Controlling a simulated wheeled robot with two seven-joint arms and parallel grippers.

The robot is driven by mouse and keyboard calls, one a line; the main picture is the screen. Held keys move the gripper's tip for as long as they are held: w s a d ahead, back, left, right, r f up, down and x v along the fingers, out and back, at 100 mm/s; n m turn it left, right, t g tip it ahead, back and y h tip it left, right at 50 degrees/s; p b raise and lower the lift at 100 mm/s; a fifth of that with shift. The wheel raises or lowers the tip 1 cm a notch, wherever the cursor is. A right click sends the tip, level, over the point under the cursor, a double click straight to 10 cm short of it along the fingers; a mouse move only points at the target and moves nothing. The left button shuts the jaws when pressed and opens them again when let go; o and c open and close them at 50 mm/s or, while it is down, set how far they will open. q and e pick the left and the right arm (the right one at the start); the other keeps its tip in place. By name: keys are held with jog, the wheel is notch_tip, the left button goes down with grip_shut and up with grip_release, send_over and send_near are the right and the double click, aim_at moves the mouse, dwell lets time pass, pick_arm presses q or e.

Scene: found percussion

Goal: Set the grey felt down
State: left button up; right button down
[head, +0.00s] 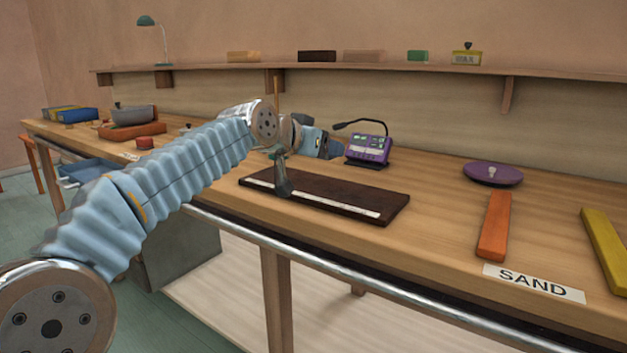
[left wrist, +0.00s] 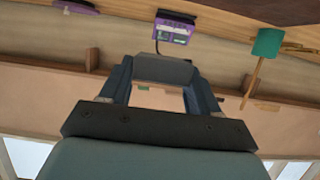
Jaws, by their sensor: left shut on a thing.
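The grey felt (left wrist: 163,69) is a thick grey block between the two fingers of my left gripper (left wrist: 158,88) in the left wrist view. In the head view my left gripper (head: 329,147) is shut above the bench, behind the dark board and just left of the purple device. The felt is hard to make out there, and I cannot tell whether it touches the bench top. My right gripper is not in view.
A dark board (head: 335,195) with a pale strip lies on the wooden bench; a grey-green upright object (head: 283,183) stands at it. The purple device (head: 368,149) has a bent stalk. Further right are a purple disc (head: 493,174), an orange bar (head: 495,225) and a yellow bar (head: 605,250).

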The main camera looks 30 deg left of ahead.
pick_arm(q)
jog(key=b, duration=0.1)
send_over(310, 191)
jog(key=f, duration=0.5)
jog(key=shift+s+d+f, duration=0.2)
jog(key=shift+s+f, duration=0.05)
jog(key=shift+f, duration=0.15)
jog(key=f, duration=0.2)
jog(key=b, duration=0.1)
jog(key=shift+w+a+f, duration=0.25)
jog(key=shift+f, duration=0.55)
jog(key=shift+f, duration=0.1)
jog(key=shift+f+b, duration=0.15)
jog(key=shift+b, duration=0.25)
jog(key=o, duration=1.1)
